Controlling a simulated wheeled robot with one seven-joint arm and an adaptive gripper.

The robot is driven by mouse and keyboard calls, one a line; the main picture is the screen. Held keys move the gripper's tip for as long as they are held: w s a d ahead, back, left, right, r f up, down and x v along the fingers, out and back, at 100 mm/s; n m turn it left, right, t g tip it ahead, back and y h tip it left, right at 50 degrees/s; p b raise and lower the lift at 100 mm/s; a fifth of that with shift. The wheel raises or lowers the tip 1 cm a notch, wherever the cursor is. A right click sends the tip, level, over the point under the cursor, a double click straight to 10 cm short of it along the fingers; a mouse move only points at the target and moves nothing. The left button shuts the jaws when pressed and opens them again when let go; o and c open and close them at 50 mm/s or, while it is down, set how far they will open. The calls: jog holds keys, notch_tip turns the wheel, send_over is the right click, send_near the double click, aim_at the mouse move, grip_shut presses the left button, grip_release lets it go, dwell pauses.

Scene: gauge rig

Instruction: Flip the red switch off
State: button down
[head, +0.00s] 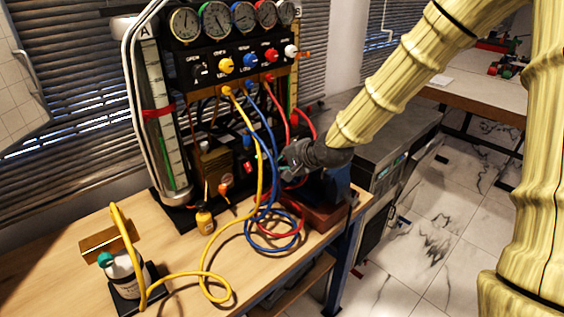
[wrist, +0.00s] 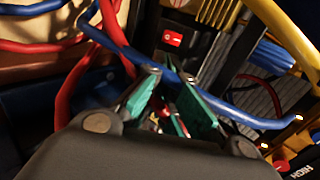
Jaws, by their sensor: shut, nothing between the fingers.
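The red switch (wrist: 174,39) is a small red rocker with a white mark, set in a dark panel at the upper middle of the wrist view. In the head view a small red patch (head: 249,167) beside the hoses seems to be the same switch. My gripper (wrist: 170,76) is shut and empty, its green-padded fingertips just below the switch in the picture, with a gap visible between them and it. A blue hose (wrist: 225,104) crosses close by the fingertips. In the head view my gripper (head: 284,160) reaches in from the right; its fingertips are hard to make out there.
Yellow (head: 262,150), blue (head: 270,140) and red hoses (head: 297,235) hang around my gripper. Gauges (head: 214,18) and coloured knobs top the rig. A small yellow bottle (head: 204,218) and a white bottle (head: 122,268) stand on the wooden bench (head: 185,262).

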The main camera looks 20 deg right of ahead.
aim_at(248, 168)
jog(key=p+x, duration=0.1)
jog(key=x, duration=0.9)
jog(key=shift+w, duration=0.1)
jog(key=shift+a+f, duration=0.1)
